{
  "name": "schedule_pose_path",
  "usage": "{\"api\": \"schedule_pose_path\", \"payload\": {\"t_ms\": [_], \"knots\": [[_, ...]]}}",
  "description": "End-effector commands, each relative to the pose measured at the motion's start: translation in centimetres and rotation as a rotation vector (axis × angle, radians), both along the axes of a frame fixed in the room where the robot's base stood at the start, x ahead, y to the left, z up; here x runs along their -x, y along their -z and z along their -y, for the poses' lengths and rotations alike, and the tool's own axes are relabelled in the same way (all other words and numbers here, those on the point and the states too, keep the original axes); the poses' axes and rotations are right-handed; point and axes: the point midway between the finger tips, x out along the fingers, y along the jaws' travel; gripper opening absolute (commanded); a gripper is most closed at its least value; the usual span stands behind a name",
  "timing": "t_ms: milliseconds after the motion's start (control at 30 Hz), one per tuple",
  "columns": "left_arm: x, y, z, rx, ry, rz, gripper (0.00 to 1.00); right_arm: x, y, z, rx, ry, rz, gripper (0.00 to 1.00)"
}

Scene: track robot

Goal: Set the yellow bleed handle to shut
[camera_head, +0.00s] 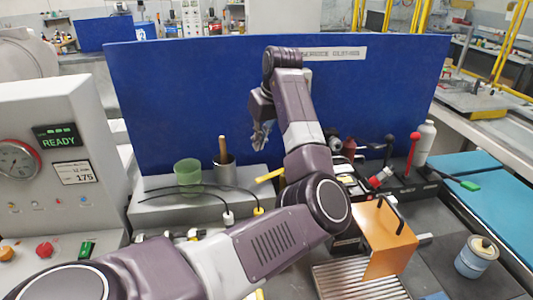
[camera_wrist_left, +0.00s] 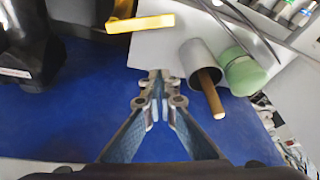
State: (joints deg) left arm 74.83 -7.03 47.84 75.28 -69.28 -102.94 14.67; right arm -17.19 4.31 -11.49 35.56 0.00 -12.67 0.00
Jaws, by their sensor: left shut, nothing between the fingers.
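The yellow bleed handle (camera_head: 270,175) is a flat bar in the middle of the head view, pointing out to the left from beside my left arm. Its mounting end is hidden behind my arm. In the left wrist view the yellow handle (camera_wrist_left: 140,23) lies near the top, roughly level across that picture. My left gripper (camera_head: 262,138) hangs in front of the blue panel, above the handle and apart from it. Its fingers (camera_wrist_left: 159,92) are shut and empty in the left wrist view. My right gripper is not in view.
A metal cup (camera_head: 224,172) with a wooden-handled tool and a green cup (camera_head: 188,173) stand left of the handle. The blue panel (camera_head: 190,95) rises behind. An orange cover (camera_head: 385,235), red lever (camera_head: 412,150) and a can (camera_head: 476,257) are right. Black cables cross the grey ledge.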

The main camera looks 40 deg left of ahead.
Motion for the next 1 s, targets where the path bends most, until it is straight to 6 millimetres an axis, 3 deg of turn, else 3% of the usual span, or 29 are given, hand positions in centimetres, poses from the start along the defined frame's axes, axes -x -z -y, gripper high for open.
{"api": "schedule_pose_path", "payload": {"t_ms": [133, 267, 667, 833, 1000], "knots": [[-0.2, 0.0, 0.5, 0.041, -0.050, 0.024, 0.00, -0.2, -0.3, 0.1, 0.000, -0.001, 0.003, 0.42], [-0.2, 1.3, 0.1, 0.041, -0.053, 0.021, 0.00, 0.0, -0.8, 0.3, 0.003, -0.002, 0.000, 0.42], [-0.8, 9.1, -2.6, 0.040, -0.051, 0.018, 0.00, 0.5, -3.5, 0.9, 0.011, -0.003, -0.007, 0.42], [-0.3, 8.9, -0.1, 0.039, -0.049, 0.024, 0.00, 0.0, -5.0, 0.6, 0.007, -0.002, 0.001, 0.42], [0.1, 9.1, 1.0, 0.037, -0.051, 0.024, 0.00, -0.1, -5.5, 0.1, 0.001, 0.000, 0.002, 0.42]]}}
